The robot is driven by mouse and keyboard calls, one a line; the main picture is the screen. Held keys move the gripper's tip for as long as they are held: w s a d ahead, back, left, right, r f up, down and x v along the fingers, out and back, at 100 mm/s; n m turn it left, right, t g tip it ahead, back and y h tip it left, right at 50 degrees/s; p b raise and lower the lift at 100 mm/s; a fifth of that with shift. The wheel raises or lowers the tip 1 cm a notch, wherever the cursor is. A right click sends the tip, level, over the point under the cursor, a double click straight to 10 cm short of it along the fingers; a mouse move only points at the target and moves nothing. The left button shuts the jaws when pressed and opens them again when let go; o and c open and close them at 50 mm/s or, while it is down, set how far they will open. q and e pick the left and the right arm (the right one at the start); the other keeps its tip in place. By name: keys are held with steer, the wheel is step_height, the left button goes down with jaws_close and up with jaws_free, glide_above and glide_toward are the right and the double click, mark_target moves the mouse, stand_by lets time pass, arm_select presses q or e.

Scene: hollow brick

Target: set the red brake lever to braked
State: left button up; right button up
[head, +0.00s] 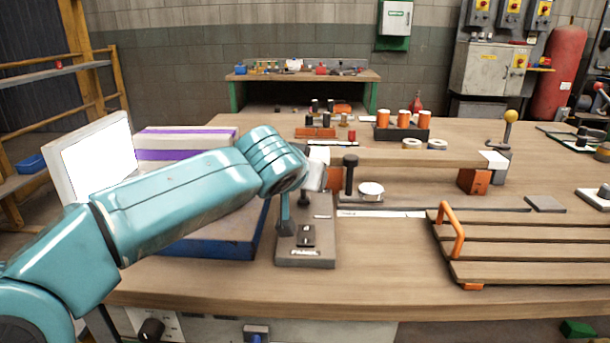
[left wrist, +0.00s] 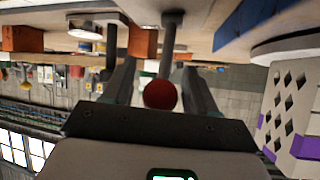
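The brake lever's grey base (head: 305,258) stands near the front edge of the bench, with a small dark plate and a label too small to read surely. Its grey shaft (head: 284,212) rises close to upright at the base's left side; its top is hidden behind my left arm in the head view. In the left wrist view the red ball knob (left wrist: 160,94) sits between the fingers of my left gripper (left wrist: 160,82), which stand apart on either side of it. In the head view that gripper is mostly hidden by my arm. My right gripper is not in view.
A blue-edged board (head: 215,240) lies left of the base, with a white-and-purple box (head: 185,140) behind. A dark knobbed post (head: 350,172) and a white disc (head: 371,190) stand right. A slatted wooden rack (head: 530,248) with an orange handle (head: 452,230) lies further right.

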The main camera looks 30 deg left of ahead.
arm_select(q)
steer(key=p+v, duration=0.3)
steer(key=v, duration=1.3)
steer(key=shift+s, duration=0.15)
